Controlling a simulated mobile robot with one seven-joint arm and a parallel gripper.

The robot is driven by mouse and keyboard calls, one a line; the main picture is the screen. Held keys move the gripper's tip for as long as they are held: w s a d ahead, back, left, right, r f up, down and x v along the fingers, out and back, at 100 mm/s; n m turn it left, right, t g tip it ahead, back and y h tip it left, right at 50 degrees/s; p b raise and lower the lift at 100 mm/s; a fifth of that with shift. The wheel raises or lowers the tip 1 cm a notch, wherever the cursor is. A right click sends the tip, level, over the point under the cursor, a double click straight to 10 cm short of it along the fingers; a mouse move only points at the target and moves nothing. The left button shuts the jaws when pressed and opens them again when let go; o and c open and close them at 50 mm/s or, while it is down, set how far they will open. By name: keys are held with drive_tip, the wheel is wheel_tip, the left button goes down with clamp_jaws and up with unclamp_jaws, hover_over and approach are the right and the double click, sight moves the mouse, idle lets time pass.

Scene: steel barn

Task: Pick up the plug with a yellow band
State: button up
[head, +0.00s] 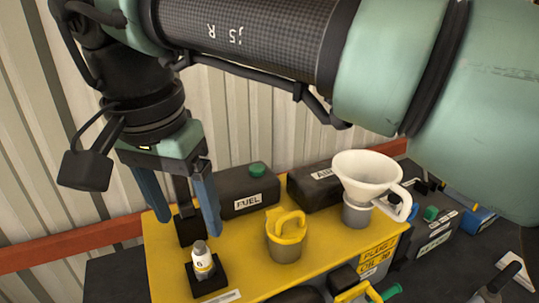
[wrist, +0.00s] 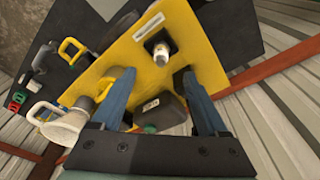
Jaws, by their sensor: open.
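The plug with a yellow band (head: 203,263) stands upright in a black square holder (head: 208,284) near the front left of the yellow board. It has a white body, a grey top and a dark mark. In the wrist view the plug (wrist: 160,51) is ahead of the fingertips, roughly between their lines. My gripper (head: 185,226) has two blue fingers, spread apart and empty. It hangs above the left end of the board, behind the plug in the head view. The gripper (wrist: 157,74) also shows open in the wrist view. Nothing touches the plug.
A second black holder (head: 191,229) stands behind the plug. A grey cup with a yellow handled top (head: 286,238), a white funnel (head: 367,176) and the black FUEL can (head: 246,193) stand to the right. An orange rail (head: 60,250) and corrugated wall lie behind.

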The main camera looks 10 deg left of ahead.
sight(198, 246)
drive_tip(key=f, duration=0.3)
drive_tip(key=w+f+p, duration=0.1)
drive_tip(key=f, duration=0.2)
drive_tip(key=f+p, duration=0.1)
drive_tip(key=f, duration=0.2)
drive_tip(key=shift+w+f, duration=0.25)
drive_tip(key=shift+f, duration=0.05)
clamp_jaws()
